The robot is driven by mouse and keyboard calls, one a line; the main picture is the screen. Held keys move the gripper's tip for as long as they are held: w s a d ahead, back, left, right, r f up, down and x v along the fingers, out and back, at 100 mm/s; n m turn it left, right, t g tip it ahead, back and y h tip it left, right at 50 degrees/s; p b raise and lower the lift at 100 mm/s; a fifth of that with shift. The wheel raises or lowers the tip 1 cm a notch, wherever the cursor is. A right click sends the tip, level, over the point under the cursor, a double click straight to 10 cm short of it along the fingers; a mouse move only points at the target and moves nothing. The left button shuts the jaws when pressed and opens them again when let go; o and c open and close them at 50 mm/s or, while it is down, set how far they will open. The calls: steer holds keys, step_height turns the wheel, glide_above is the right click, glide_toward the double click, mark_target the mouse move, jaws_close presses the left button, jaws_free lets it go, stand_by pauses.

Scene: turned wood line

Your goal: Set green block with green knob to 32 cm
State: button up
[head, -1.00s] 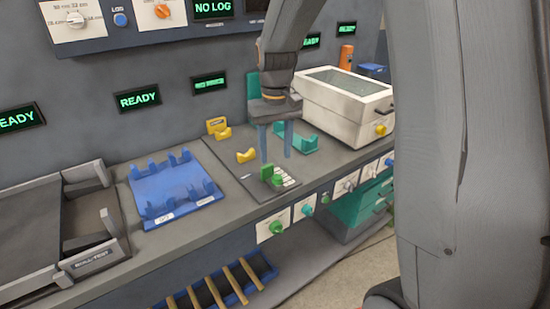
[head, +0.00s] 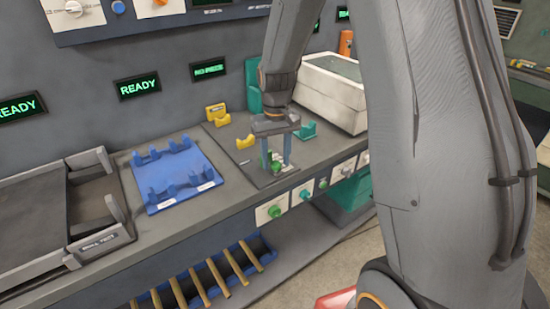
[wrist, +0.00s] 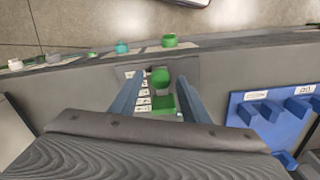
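The green block with its green knob (head: 275,165) stands on a dark plate with a white marked scale on the bench. In the wrist view the round green knob (wrist: 160,77) and the square green block (wrist: 163,104) lie between my two fingers. My gripper (head: 276,157) points down over the block with its fingers apart on either side of it. In the wrist view my gripper (wrist: 159,92) shows a gap between each finger and the block. The scale (wrist: 143,98) is partly covered by a finger and its numbers are too small to read.
A blue cradle tray (head: 172,176) is to the left. A white box (head: 330,93) stands behind right. A green dial (head: 274,211) is on the bench front.

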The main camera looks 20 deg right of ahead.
jaws_close()
steer(key=shift+w+a+b, duration=0.1)
steer(key=shift+w+a, duration=0.1)
steer(key=shift+w, duration=0.45)
steer(key=shift+w+a+b, duration=0.15)
steer(key=shift+w+a, duration=0.1)
steer(key=shift+w, duration=0.4)
steer(key=shift+w+a+b, duration=0.1)
steer(key=shift+w+a, duration=0.1)
steer(key=shift+w, duration=0.45)
steer(key=shift+o, duration=0.7)
jaws_free()
step_height(320, 180, up, 8)
steer(key=b, duration=0.2)
steer(key=shift+s+f, duration=0.1)
steer(key=shift+s, duration=0.05)
